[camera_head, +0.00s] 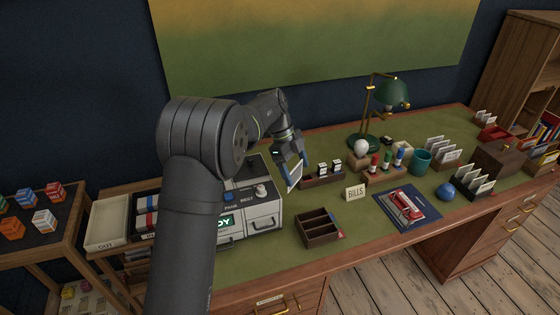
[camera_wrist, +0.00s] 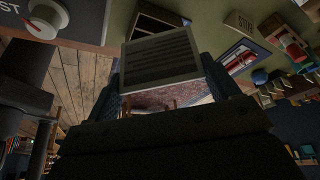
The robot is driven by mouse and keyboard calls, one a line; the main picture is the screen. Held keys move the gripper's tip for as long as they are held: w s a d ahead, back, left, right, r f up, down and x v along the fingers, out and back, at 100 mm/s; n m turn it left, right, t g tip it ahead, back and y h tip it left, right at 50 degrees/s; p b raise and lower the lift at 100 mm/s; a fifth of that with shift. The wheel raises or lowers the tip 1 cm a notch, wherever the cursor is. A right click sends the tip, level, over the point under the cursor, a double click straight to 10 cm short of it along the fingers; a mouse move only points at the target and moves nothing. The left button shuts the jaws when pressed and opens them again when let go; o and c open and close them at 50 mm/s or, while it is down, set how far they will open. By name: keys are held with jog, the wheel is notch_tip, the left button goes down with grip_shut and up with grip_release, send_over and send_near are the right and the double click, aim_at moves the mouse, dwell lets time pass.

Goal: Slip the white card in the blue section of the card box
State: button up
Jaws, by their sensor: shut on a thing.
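My gripper (camera_head: 290,158) is shut on a white card (camera_head: 294,174) and holds it above the desk, left of centre. In the wrist view the white card (camera_wrist: 160,58) stands between the two fingers, with dark lines across its face. The card box (camera_head: 304,235) is a dark brown open box with a few compartments, on the desk near its front edge. The card is above and behind it, apart from it. In the wrist view the box (camera_wrist: 146,24) shows partly behind the card. Small coloured marks show at its right side; I cannot tell which compartment is blue.
A grey machine (camera_head: 262,215) with a knob stands left of the card box. Bare green desktop surrounds the box.

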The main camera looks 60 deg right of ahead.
jog(key=s+f+m+t+y, duration=0.1)
jog(key=s+f+m+y, duration=0.1)
jog(key=s+f+m, duration=0.3)
jog(key=s+m, duration=0.2)
jog(key=m, duration=0.1)
jog(key=shift+a+y, duration=0.35)
jog(key=shift+y, duration=0.05)
jog(key=shift+f, duration=1.9)
jog(key=shift+f, duration=0.15)
jog(key=shift+f, duration=2.3)
jog(key=o, duration=1)
jog(key=shift+c, duration=0.2)
jog(key=shift+r, duration=0.1)
